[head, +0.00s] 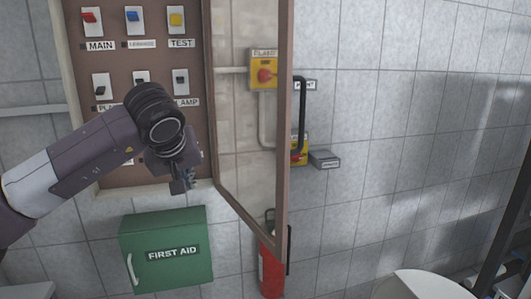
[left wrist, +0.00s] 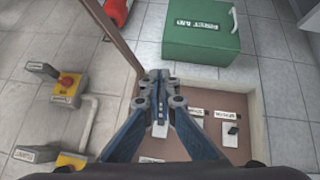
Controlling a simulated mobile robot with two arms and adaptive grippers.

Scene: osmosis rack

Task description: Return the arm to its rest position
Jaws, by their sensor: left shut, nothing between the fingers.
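My left gripper (head: 183,180) hangs in front of the lower part of the brown switch panel (head: 128,67) in the head view. In the left wrist view its blue fingers (left wrist: 160,85) are together with nothing between them. The panel shows several labelled switches, including a red one marked MAIN, a blue one and a yellow one marked TEST. My arm hides part of the lower row. A glass door (head: 250,120) in a brown frame with a black handle (head: 300,115) stands open to the right of the panel. My right gripper is in neither view.
A green first aid box (head: 166,249) is on the wall below the gripper. A red fire extinguisher (head: 271,272) stands below the door. Yellow boxes with red knobs, one (head: 264,70) seen through the glass, are on the tiled wall. The wall farther right is clear.

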